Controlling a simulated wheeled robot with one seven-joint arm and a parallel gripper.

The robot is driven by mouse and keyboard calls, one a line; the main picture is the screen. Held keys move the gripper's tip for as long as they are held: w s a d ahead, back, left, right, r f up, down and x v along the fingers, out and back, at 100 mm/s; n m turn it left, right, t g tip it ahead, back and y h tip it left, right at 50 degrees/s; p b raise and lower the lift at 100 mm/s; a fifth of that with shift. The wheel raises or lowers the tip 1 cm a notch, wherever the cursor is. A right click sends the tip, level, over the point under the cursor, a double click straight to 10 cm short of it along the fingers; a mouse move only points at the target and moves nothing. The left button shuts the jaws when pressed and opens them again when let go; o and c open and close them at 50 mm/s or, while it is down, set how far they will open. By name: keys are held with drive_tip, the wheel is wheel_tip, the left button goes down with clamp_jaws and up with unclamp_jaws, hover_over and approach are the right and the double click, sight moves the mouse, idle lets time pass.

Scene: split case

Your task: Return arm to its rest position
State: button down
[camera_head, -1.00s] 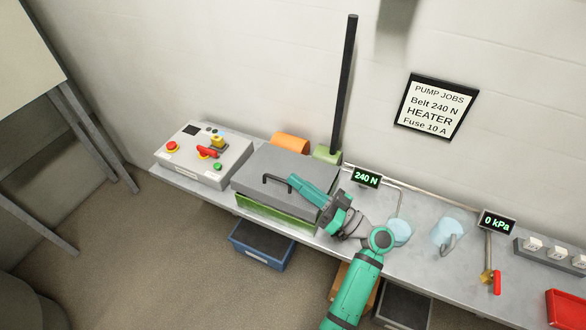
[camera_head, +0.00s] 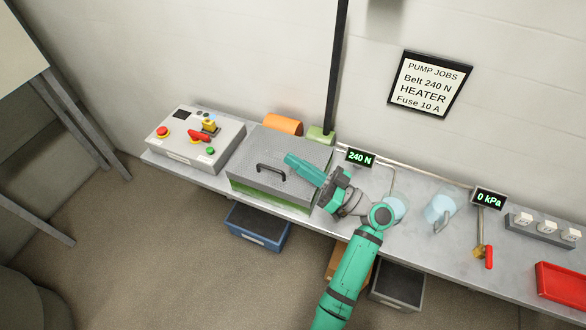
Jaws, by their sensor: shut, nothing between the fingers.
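My gripper (camera_head: 292,161) is at the end of my green arm (camera_head: 352,265), over the right part of the grey case lid (camera_head: 262,186). It is shut and holds nothing. The dark lid handle (camera_head: 273,170) stands just left of the gripper tip and looks apart from it. The lid lies over a green case body (camera_head: 262,203), which shows as a strip along the front. The arm reaches up from the bottom edge and bends left across the bench front. The gripper's height above the lid is hard to judge.
A control box (camera_head: 194,142) with buttons is at left. Behind the lid are an orange cylinder (camera_head: 283,124) and a black post (camera_head: 336,75). A 240 N display (camera_head: 360,158), a clear jug (camera_head: 440,208), a 0 kPa display (camera_head: 489,198) and a red tray (camera_head: 566,286) line the bench (camera_head: 420,255).

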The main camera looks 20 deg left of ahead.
drive_tip(key=v, duration=0.9)
drive_tip(key=shift+f, duration=0.3)
drive_tip(key=shift+d, duration=0.1)
